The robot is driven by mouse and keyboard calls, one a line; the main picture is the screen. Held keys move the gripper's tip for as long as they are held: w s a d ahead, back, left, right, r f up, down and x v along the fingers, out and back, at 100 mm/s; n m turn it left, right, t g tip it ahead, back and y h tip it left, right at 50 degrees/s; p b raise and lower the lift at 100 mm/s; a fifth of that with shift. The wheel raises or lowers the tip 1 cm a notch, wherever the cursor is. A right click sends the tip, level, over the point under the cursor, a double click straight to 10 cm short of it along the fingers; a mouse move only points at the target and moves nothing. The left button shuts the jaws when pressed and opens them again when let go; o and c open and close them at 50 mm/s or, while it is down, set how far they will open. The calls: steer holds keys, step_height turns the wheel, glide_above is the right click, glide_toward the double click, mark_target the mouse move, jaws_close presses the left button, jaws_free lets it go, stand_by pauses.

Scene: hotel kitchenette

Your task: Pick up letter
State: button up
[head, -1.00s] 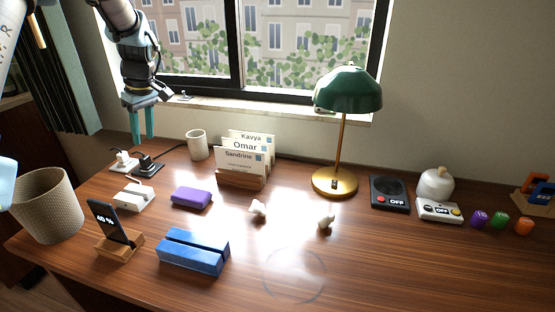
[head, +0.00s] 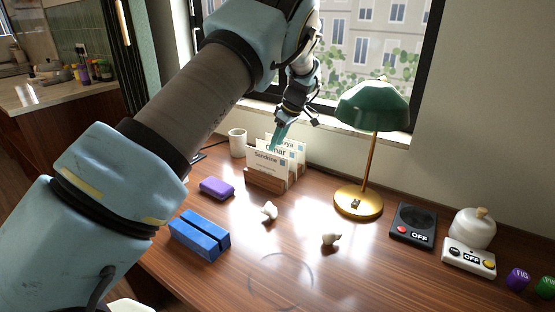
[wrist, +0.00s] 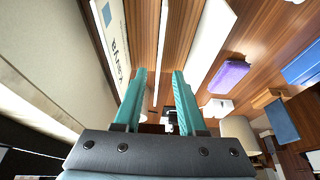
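Three white letters stand upright in a wooden holder (head: 265,180) on the desk: Sandrine (head: 265,164) in front, Omar (head: 288,160) in the middle, Kavya (head: 298,150) at the back. My gripper (head: 277,144) points down at the letters with its teal fingers at their upper part. In the wrist view my gripper (wrist: 160,75) is open. The middle letter (wrist: 160,40) shows edge-on between its fingers, with gaps on both sides. The Kavya letter (wrist: 110,35) stands to the left of the fingers and the Sandrine letter (wrist: 210,45) to the right.
A green lamp (head: 372,105) stands right of the holder and a white mug (head: 237,143) left of it. A purple block (head: 216,188), a blue block (head: 200,235) and small white pieces (head: 269,211) lie in front. My arm hides the desk's left side.

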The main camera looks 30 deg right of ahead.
steer(key=p+x, duration=0.2)
steer(key=x, duration=0.2)
steer(key=shift+w+f, duration=0.1)
steer(key=shift+f, duration=0.25)
steer(key=shift+w+f, duration=0.1)
steer(key=shift+f, duration=0.4)
steer(key=shift+f, duration=0.25)
jaws_close()
stand_by(0.6)
